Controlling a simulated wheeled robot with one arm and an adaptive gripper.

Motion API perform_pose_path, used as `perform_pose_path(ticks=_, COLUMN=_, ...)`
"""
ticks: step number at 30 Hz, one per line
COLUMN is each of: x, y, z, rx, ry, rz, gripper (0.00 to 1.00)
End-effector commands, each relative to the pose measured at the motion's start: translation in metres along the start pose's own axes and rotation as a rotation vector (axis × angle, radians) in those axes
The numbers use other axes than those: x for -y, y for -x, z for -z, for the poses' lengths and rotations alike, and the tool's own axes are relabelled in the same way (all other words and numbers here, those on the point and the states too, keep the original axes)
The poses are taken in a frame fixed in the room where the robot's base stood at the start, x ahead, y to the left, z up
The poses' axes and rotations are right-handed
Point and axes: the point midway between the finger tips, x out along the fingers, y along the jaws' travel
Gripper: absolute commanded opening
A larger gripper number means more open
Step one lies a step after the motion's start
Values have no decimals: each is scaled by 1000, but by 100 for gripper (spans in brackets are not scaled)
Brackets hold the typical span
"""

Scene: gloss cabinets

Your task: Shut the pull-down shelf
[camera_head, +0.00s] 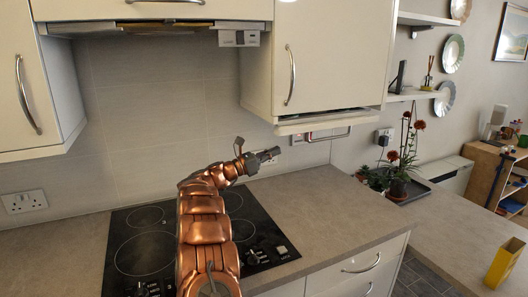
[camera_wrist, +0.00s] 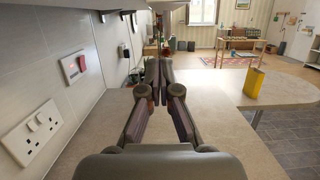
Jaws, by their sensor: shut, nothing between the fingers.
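The pull-down shelf (camera_head: 312,122) is a thin cream panel under the right wall cabinet (camera_head: 335,60). A dark gap shows between it and the cabinet's underside, and a metal bar handle (camera_head: 330,137) hangs below its front. My gripper (camera_head: 274,153) is left of the handle and a little lower in the picture, above the worktop, apart from the shelf as far as I can tell. In the wrist view my gripper (camera_wrist: 158,64) has its fingers together, with nothing between them. A pale cabinet or shelf edge crosses the top of that view; which one is unclear.
A black hob (camera_head: 143,248) lies under my arm. The worktop (camera_head: 325,205) is clear to the right. Potted plants (camera_head: 398,183) stand on a dark tray near the corner, and a yellow container (camera_head: 503,262) is at the far right. Wall sockets (camera_wrist: 38,129) are close on the left.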

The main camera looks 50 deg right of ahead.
Motion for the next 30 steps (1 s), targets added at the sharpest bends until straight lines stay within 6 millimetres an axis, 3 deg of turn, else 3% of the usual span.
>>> perform_pose_path(ticks=4, x=0, y=-26, z=-7, rx=0, ry=1, rz=1, gripper=0)
perform_pose_path(ticks=12, x=0, y=-30, z=-35, rx=0, ry=0, rz=1, gripper=0)
perform_pose_path(ticks=30, x=0, y=-31, z=-37, rx=-3, ry=0, rz=2, gripper=0)
